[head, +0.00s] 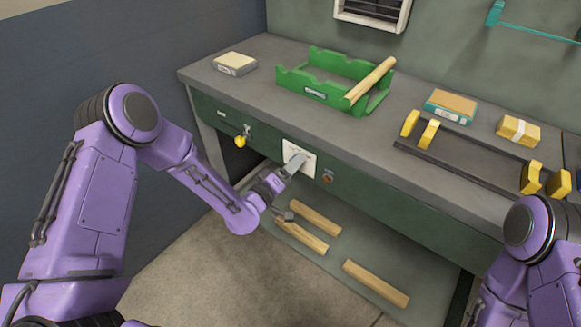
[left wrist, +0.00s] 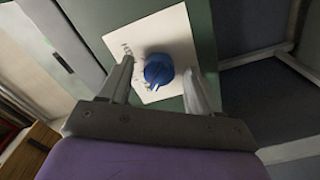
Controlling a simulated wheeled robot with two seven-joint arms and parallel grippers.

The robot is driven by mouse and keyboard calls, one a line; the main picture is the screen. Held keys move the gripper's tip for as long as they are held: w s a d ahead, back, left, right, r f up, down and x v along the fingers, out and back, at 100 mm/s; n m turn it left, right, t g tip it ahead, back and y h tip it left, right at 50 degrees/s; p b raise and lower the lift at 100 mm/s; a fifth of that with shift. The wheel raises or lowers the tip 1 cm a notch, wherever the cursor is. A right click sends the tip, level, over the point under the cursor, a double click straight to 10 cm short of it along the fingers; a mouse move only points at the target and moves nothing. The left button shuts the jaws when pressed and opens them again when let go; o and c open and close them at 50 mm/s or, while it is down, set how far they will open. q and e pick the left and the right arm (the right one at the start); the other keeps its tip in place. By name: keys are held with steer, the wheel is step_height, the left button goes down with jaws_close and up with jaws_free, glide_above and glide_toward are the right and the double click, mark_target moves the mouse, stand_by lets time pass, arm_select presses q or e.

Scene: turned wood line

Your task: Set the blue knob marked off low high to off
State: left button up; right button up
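The blue knob (left wrist: 158,70) sits on a white label plate (left wrist: 180,32) on the bench's green front, seen in the left wrist view. The white plate (head: 302,152) also shows in the head view, where my gripper hides the knob. My left gripper (left wrist: 160,88) is open, with one finger on each side of the knob. Gaps show between the fingers and the knob, and nothing is gripped. My right arm (head: 535,240) shows at the lower right of the head view; its gripper is out of view.
A yellow padlock (head: 240,141) hangs on the bench front left of the plate, and a small round red-brown fitting (head: 328,177) is right of it. Wood lengths (head: 375,283) lie on the lower shelf.

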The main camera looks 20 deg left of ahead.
arm_select(q)
steer(key=b+v, duration=0.1)
steer(key=v, duration=0.9)
steer(key=shift+s, duration=0.3)
steer(key=s+a+f+g+y, duration=0.4)
steer(key=s+f+g+y, duration=0.15)
steer(key=f, duration=0.55)
steer(key=s+a+f+g+y+p, duration=0.1)
steer(key=s+a+f+g+y, duration=0.1)
steer(key=s, duration=0.8)
steer(key=s+a+f+m+g+y, duration=0.1)
steer(key=s+a+f+g, duration=0.3)
steer(key=s, duration=0.7)
step_height(320, 180, down, 3)
steer(key=shift+r+g+y+p, duration=0.1)
steer(key=shift+g+y+p, duration=0.35)
steer(key=shift+g, duration=0.7)
